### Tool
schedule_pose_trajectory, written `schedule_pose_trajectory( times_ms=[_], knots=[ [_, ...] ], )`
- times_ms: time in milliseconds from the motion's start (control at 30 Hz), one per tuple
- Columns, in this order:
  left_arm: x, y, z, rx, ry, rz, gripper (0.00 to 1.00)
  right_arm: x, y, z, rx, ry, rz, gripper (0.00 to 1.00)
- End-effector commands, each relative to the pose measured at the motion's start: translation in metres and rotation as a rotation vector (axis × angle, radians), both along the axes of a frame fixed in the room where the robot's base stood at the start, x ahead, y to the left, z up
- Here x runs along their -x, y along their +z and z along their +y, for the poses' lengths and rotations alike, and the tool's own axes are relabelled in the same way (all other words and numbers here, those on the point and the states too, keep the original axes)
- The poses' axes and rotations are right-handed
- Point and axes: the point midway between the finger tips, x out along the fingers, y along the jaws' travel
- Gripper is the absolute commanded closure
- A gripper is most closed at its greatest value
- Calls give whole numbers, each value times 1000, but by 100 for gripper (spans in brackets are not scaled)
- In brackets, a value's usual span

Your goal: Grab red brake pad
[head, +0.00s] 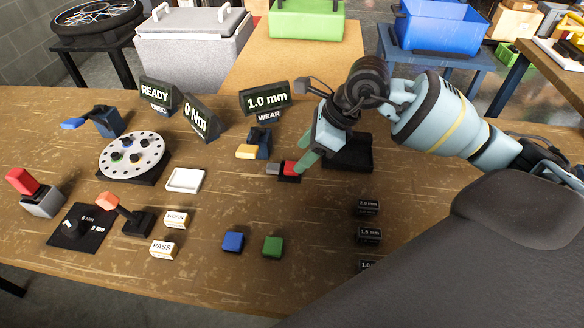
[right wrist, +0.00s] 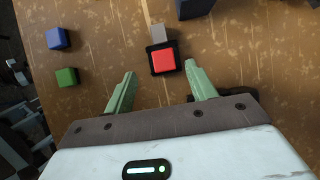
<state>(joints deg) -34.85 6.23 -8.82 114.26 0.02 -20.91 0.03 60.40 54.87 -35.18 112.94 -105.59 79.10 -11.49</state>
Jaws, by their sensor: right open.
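The red brake pad (head: 290,168) sits in a small black holder (head: 289,179) near the middle of the table, with a grey block (head: 272,168) against its left side. In the right wrist view the red pad (right wrist: 163,59) lies just beyond the fingertips, roughly between their lines. My right gripper (head: 304,151) has its green fingers apart and empty, close to the pad in the head view. The right wrist view also shows the open fingers (right wrist: 160,72) with bare tabletop between them. Contact with the pad is not visible. My left gripper is not in view.
A blue block (head: 232,241) and a green block (head: 272,246) lie nearer the front edge. A yellow-and-blue device (head: 255,145) stands left of the pad, below the 1.0 mm sign (head: 265,98). A black tray (head: 350,153) is at right, behind several black labelled blocks (head: 368,236).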

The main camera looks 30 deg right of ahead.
Motion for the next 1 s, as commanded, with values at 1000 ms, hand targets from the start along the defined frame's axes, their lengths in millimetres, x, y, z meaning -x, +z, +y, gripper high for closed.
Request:
schedule_pose_trajectory(
  times_ms=[1000],
  knots=[
    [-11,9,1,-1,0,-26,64,-17,-46,15,1,-1,-1,74]
  ],
)
